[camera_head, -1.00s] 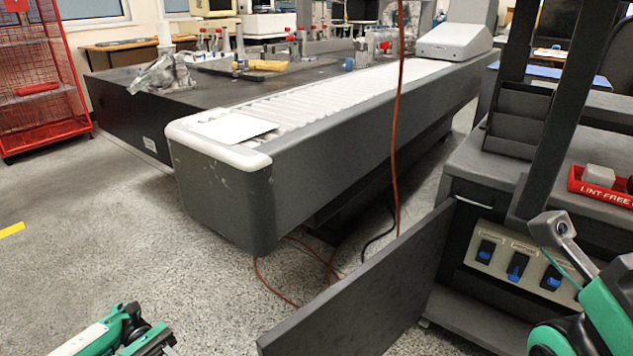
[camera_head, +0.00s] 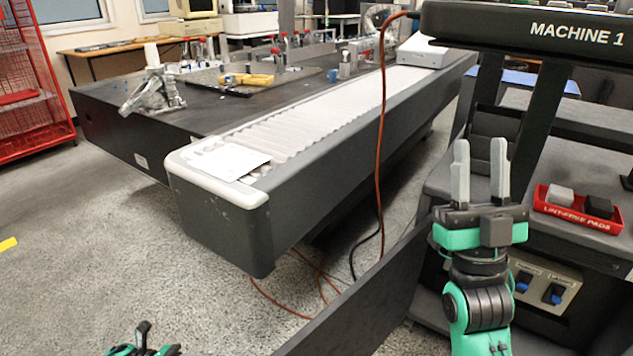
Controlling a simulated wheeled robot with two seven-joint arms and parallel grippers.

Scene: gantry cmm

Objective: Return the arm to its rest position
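My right gripper (camera_head: 480,172) is raised in front of the dark machine console at the right, fingers pointing up. Its two grey fingers are apart with nothing between them. The green and dark wrist below it hides part of the switch panel and the open door panel. My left arm (camera_head: 145,345) shows only as a small green and black piece at the bottom edge, left of centre. Its fingertips cannot be made out.
A red tray of lint-free pads (camera_head: 578,212) sits on the console right of my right gripper. A dark open door panel (camera_head: 345,318) juts out low. An orange cable (camera_head: 380,130) hangs before the long machine bed (camera_head: 215,225).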

